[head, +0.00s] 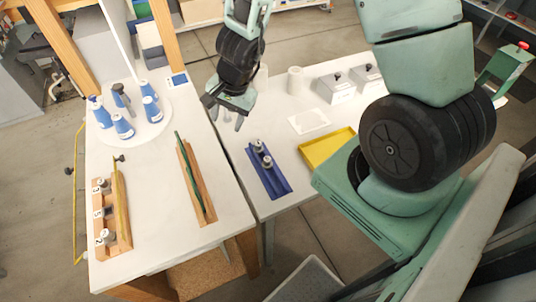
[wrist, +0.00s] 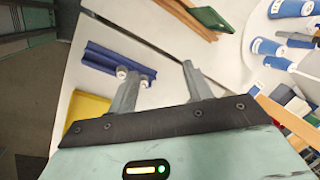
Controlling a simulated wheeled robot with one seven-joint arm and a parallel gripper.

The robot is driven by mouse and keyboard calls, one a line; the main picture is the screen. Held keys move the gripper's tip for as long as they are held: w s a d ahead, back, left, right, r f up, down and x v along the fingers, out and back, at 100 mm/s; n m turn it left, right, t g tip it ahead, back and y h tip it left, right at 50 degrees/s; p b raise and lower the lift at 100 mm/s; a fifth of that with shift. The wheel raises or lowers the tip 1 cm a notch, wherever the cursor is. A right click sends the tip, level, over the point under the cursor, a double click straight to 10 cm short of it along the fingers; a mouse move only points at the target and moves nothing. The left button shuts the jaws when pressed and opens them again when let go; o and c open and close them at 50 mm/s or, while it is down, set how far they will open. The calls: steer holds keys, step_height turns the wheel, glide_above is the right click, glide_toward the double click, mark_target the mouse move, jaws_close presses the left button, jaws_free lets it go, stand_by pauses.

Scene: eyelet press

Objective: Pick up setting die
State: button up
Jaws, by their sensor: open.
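Two short grey metal pieces stand on a blue rack (head: 279,184): one nearer the back (head: 257,145), one just in front of it (head: 267,161). I cannot tell which of them, if either, is the setting die. My gripper (head: 229,120) is open and empty, above the table, behind and left of the blue rack. In the wrist view, the blue rack (wrist: 98,56) lies beyond the left finger of my gripper (wrist: 160,82), with the pale round ends of both pieces near that fingertip. Nothing is between the fingers.
A yellow tray (head: 327,149) lies right of the rack, with a white sheet (head: 309,121) behind it. Left are a wooden holder with a green strip (head: 190,180), a numbered wooden rack (head: 121,205) and blue bottles on a round white stand (head: 158,128). The table between the holder and blue rack is clear.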

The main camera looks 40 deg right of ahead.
steer(key=s+d+f+m+g+h+p, duration=0.1)
steer(key=s+d+f+m, duration=0.15)
steer(key=d, duration=0.25)
steer(key=s+d+f+m+g+h+p, duration=0.1)
steer(key=d+f+m, duration=0.2)
steer(key=d, duration=0.2)
steer(key=b, duration=0.9)
glide_above(267, 159)
steer(key=shift+m, duration=0.25)
steer(key=f, duration=1)
steer(key=shift+w+d+f, duration=0.2)
steer(key=shift+w+f, duration=0.05)
steer(key=shift+f, duration=0.15)
steer(key=shift+s+a+f+b, duration=0.1)
steer(key=shift+f+b, duration=0.35)
steer(key=shift+f, duration=0.7)
steer(key=shift+s+a+f+b, duration=0.1)
steer(key=shift+f+b, duration=0.3)
steer(key=shift+f, duration=1.55)
jaws_close()
